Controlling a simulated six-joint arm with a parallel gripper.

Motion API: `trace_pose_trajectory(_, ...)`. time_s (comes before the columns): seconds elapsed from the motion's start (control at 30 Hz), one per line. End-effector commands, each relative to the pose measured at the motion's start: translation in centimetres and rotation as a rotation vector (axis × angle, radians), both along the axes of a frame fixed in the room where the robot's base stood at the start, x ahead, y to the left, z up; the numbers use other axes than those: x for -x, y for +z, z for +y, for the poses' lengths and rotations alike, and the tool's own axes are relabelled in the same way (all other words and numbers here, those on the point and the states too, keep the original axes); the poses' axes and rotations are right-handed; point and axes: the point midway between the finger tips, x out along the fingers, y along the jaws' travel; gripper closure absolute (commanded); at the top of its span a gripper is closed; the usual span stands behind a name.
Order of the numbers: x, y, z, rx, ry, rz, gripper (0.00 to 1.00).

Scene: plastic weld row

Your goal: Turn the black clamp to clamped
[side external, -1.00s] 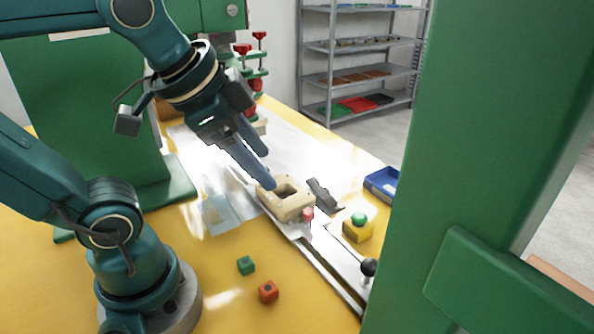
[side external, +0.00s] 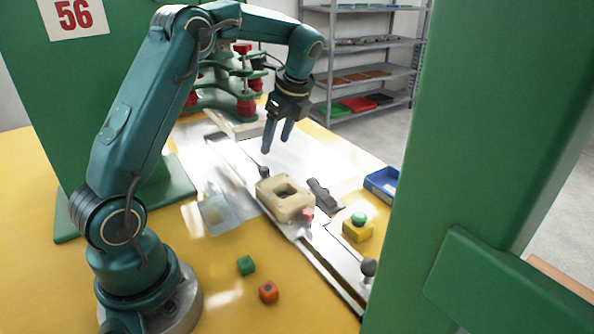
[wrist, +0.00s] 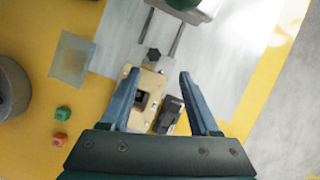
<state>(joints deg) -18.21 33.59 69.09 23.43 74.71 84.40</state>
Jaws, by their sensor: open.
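A black star-shaped knob (side external: 263,172), which looks like the black clamp, stands at the far end of a beige block (side external: 287,197). It also shows in the wrist view (wrist: 153,54), just beyond the block (wrist: 142,104). Its turned state is too small to tell. My gripper (side external: 276,146) is open, empty and pointing down, above and near the knob. In the wrist view its fingers (wrist: 158,74) are spread, with the knob ahead between their lines. A dark grey lever-like piece (side external: 321,195) lies right of the block.
A yellow box with a green button (side external: 358,228) and a black ball-ended lever (side external: 369,267) are at the front right. A blue tray (side external: 382,184) is behind. Green and orange cubes (side external: 246,265) lie on the yellow table. A green press with red parts (side external: 245,105) stands behind.

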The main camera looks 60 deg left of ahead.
Motion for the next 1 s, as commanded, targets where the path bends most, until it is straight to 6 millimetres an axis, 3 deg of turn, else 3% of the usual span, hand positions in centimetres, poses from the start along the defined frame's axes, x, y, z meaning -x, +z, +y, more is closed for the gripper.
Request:
trace_pose_trajectory(0.1,0.4,-1.9,0.7,0.016,0.022,0.046,0.38)
trace_pose_trajectory(0.5,1.3,-6.1,2.3,0.022,0.036,0.062,0.38)
trace_pose_trajectory(0.9,1.4,-7.2,2.7,0.021,0.035,0.057,0.38)
trace_pose_trajectory(0.93,1.4,-7.2,2.7,0.021,0.035,0.057,0.42)
trace_pose_trajectory(1.0,1.4,-7.2,2.7,0.021,0.035,0.057,0.69)
